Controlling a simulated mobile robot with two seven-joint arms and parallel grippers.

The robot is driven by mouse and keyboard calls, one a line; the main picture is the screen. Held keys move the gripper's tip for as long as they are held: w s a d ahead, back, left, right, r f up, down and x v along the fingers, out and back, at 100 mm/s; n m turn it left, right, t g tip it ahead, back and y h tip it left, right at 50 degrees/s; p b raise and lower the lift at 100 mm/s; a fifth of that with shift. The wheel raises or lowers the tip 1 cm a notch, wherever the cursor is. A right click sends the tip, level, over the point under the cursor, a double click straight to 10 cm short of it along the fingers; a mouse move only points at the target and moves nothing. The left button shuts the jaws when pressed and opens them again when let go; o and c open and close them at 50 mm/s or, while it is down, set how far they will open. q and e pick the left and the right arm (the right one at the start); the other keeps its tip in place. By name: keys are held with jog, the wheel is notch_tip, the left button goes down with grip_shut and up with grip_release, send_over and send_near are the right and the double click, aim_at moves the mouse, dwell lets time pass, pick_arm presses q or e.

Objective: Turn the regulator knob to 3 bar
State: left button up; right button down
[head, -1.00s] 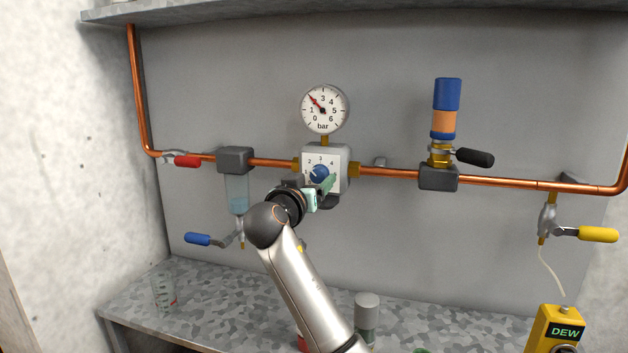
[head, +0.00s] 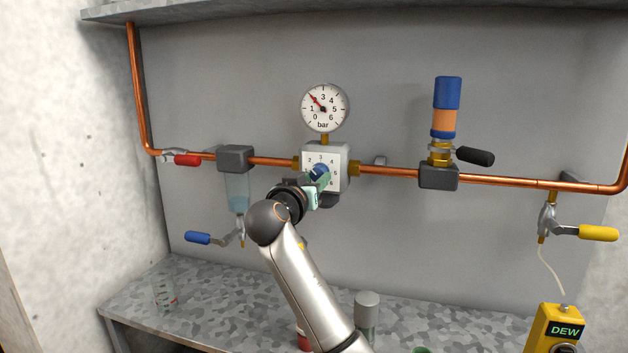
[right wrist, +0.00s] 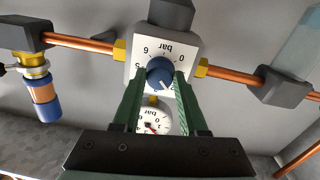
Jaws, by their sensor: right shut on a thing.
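The regulator (head: 343,157) is a light grey box on the copper pipe with a white numbered dial face. Its blue knob (head: 321,169) also shows in the right wrist view (right wrist: 159,71), where the dial appears upside down. My right gripper (head: 319,180) is shut on the knob, with one green finger on each side in the right wrist view (right wrist: 160,85). The knob's white mark points to the dial's upper left, but its exact number is hard to read. The round gauge (head: 323,108) above has its red needle at about 2 bar. My left gripper is not in view.
A red-handled valve (head: 186,160) and a blue-handled drain (head: 198,238) are at the left. A black lever (head: 474,157) and a yellow-handled valve (head: 597,233) are at the right. A yellow DEW meter (head: 557,330) stands front right.

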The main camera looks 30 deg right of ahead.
jog(key=shift+f, duration=0.1)
jog(key=shift+m+b, duration=0.6)
jog(key=shift+b, duration=0.05)
jog(key=m+b, duration=0.2)
jog(key=shift+m, duration=0.4)
jog(key=m+b, duration=0.2)
jog(key=m, duration=0.1)
jog(key=shift+w, duration=0.1)
jog(key=shift+m+y, duration=0.3)
jog(key=shift+m, duration=0.6)
jog(key=shift+b, duration=0.3)
